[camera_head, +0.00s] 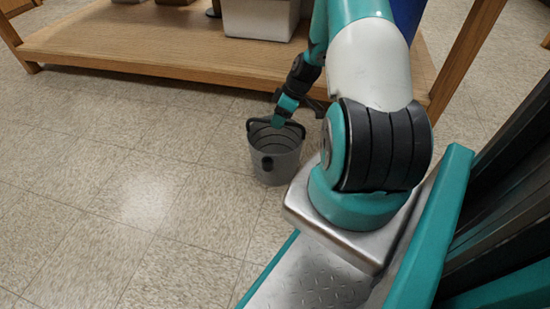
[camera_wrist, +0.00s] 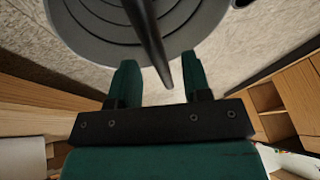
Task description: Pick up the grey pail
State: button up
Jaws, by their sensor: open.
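The grey pail (camera_head: 277,163) stands upright on the tiled floor, in front of the wooden shelf. Its dark handle arches over the rim. In the wrist view, the pail (camera_wrist: 85,45) fills the top, with its ringed inside showing. The dark handle (camera_wrist: 146,35) slants down into the gap between my fingers, closer to the right finger. My gripper (camera_head: 282,117) is at the pail's far rim in the head view. In the wrist view my gripper (camera_wrist: 158,75) is open, with its two green fingers apart. I cannot tell whether a finger touches the handle.
The wooden shelf (camera_head: 170,50) stands close behind the pail, with a white container (camera_head: 261,18) on its lower board. A wooden post (camera_head: 465,60) rises at the right of the shelf. The floor (camera_head: 110,190) to the left of the pail is clear.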

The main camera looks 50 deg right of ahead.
jog(key=b+x, duration=0.2)
jog(key=x, duration=0.1)
jog(key=shift+a+f, duration=0.15)
jog(key=shift+f, duration=0.2)
grip_shut()
jog(key=shift+r, duration=0.1)
